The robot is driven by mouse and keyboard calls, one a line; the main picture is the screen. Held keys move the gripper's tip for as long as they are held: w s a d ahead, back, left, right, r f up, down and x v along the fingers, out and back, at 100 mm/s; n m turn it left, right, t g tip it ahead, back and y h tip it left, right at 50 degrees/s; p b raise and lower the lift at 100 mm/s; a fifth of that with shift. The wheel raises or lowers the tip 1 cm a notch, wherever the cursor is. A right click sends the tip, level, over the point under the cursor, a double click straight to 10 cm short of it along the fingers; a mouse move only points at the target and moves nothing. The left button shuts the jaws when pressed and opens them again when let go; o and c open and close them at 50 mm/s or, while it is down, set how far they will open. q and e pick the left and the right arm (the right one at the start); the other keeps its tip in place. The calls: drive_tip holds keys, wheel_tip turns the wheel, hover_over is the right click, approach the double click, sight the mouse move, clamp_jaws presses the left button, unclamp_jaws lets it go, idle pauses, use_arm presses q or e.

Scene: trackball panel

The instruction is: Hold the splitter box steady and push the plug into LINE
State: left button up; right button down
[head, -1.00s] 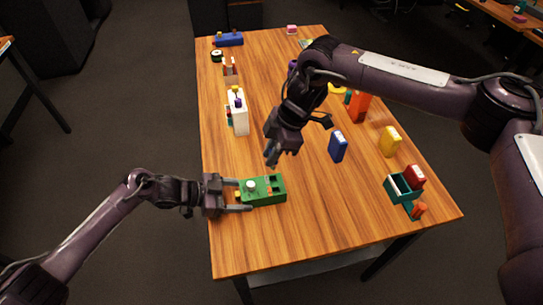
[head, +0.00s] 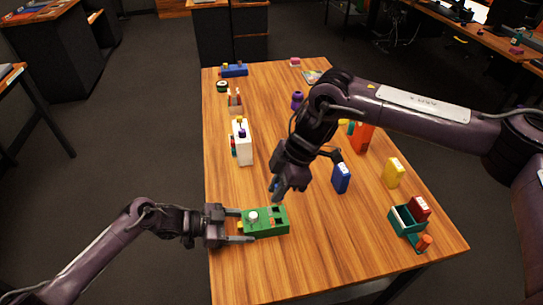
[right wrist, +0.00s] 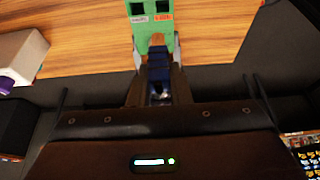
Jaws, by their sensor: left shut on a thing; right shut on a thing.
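The green splitter box (head: 279,229) lies at the near left of the table, with a white round knob on top and dark square openings toward its right end. My left gripper (head: 238,225) is shut on its left end. My right gripper (head: 277,194) is just above and behind the box, pointing down. In the right wrist view my right gripper (right wrist: 157,66) is shut on a blue plug (right wrist: 158,68) with a brownish tip. The box (right wrist: 142,28) shows two dark sockets there, with a pale label and an orange-red label too small to read surely. The plug appears outside the sockets; contact is unclear.
A white box (head: 245,148) stands behind, at the table's left side.

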sight(281, 201)
drive_tip(key=shift+s+r, duration=0.15)
drive_tip(key=shift+s, duration=0.35)
drive_tip(key=shift+f, duration=2.95)
drive_tip(key=shift+f, duration=1.6)
drive_tip(key=c, duration=1.3)
unclamp_jaws()
drive_tip(key=shift+o, duration=0.2)
drive_tip(key=shift+w+d, duration=0.1)
drive_tip(key=v, duration=1.2)
